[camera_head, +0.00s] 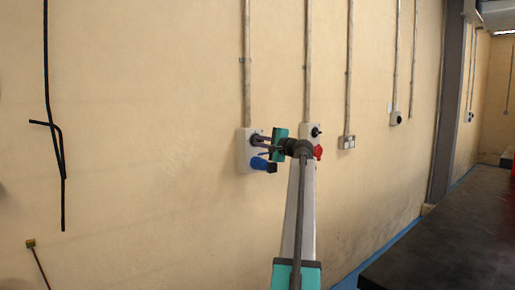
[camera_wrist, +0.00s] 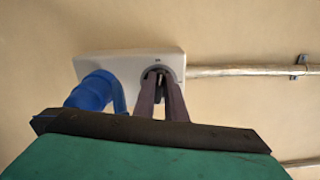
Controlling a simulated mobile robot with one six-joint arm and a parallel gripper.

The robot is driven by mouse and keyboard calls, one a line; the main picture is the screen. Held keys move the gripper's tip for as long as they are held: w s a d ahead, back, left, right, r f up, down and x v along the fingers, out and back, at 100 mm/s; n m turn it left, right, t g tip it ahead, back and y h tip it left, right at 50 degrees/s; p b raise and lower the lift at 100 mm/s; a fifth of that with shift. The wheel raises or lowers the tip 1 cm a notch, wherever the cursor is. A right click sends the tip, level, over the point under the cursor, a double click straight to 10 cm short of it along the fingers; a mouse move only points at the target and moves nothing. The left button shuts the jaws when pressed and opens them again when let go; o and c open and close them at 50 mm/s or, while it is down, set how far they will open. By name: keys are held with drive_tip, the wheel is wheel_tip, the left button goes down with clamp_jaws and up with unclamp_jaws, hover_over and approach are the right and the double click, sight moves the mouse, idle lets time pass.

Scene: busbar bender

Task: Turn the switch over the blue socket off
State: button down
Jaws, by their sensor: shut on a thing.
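The white switch box (camera_head: 243,152) is on the wall, with the blue socket (camera_head: 260,164) on its lower part. My gripper (camera_head: 258,140) reaches the box from the right, at the switch above the blue socket. In the wrist view the box (camera_wrist: 110,66) lies sideways, with the blue socket (camera_wrist: 92,92) at its left. The round switch (camera_wrist: 179,73) is at its right. My gripper's two dark fingers (camera_wrist: 160,84) are at the switch, shut on its knob. The fingers hide most of the knob, so its angle is hard to tell.
A second box (camera_head: 307,130) with a black knob and a red socket (camera_head: 318,152) is right of the blue one, partly behind my arm. Conduits run up the wall. A dark table (camera_head: 440,250) stands at the lower right. Black cables hang at the left.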

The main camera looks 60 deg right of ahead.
drive_tip(key=shift+w+n+b, duration=0.15)
drive_tip(key=shift+n+b, duration=0.55)
drive_tip(key=shift+n, duration=0.4)
drive_tip(key=shift+r, duration=0.1)
drive_tip(key=c, duration=1.8)
unclamp_jaws()
drive_tip(key=shift+a, duration=0.1)
drive_tip(key=shift+f, duration=0.2)
